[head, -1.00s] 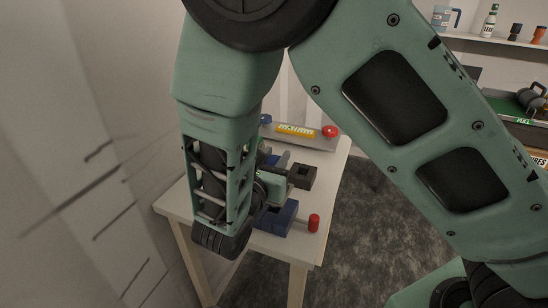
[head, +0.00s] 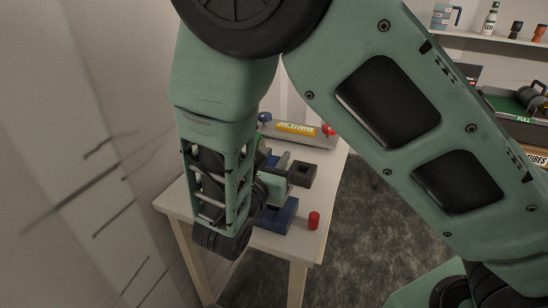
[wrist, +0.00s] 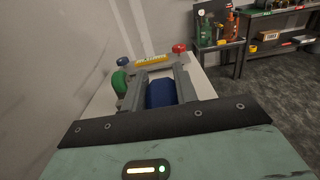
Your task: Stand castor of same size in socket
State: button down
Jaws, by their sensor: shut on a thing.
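My gripper (wrist: 160,90) reaches out over the white table, its grey fingers on either side of a blue piece (wrist: 161,94). The fingers look closed on this blue piece, though the contact is not clear. In the head view a blue block (head: 277,216) shows just below my gripper; I cannot tell if it is the same piece. A dark square piece with a square hole (head: 302,174) shows right beside my gripper. A small red cylinder (head: 314,220) stands near the table's right front edge. My arm hides much of the table, and no socket can be made out for certain.
A grey unit with a yellow label (head: 296,129) and a red knob (head: 328,130) stands at the table's back. A rounded green thing (wrist: 120,82) is left of my fingers. A wall runs close along the left. Dark carpet lies open to the right.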

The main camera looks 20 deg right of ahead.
jog(key=shift+f+b, duration=1.3)
jog(key=shift+f, duration=0.7)
jog(key=c, duration=1)
grip_release()
jog(key=b+v, duration=0.2)
jog(key=v, duration=1.5)
jog(key=shift+s+a+r, duration=0.1)
jog(key=shift+s+a, duration=0.05)
